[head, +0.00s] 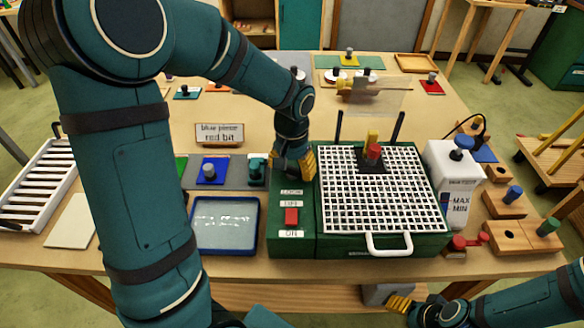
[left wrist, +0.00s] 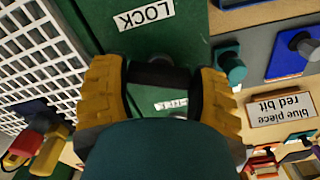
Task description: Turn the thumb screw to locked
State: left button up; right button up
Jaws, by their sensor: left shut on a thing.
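My left gripper (head: 296,166) reaches down to the back end of the green panel box (head: 306,250), just behind its LOCK label (head: 291,191). In the left wrist view the yellow fingers (left wrist: 158,92) stand on both sides of a dark bar-like piece, which looks like the thumb screw (left wrist: 153,72), and are shut on it. My wrist hides part of it, and which way it is turned is unclear. The LOCK label also shows in the left wrist view (left wrist: 143,16). My right gripper (head: 400,303) is low at the table's front edge, away from the box; its opening is unclear.
The box carries a white grid (head: 385,215), a red switch (head: 291,216) and a white handle (head: 389,250). A blue tray (head: 224,249) stands left of it, a white device (head: 452,190) right. A sign (head: 219,134) stands behind on the left.

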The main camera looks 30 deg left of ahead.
aim_at(292, 167)
pick_arm(q)
jog(key=n, duration=0.4)
jog(key=shift+n, duration=0.4)
dwell(0.4)
jog(key=o, duration=1.2)
notch_tip(292, 167, up, 12)
jog(key=shift+r, duration=0.1)
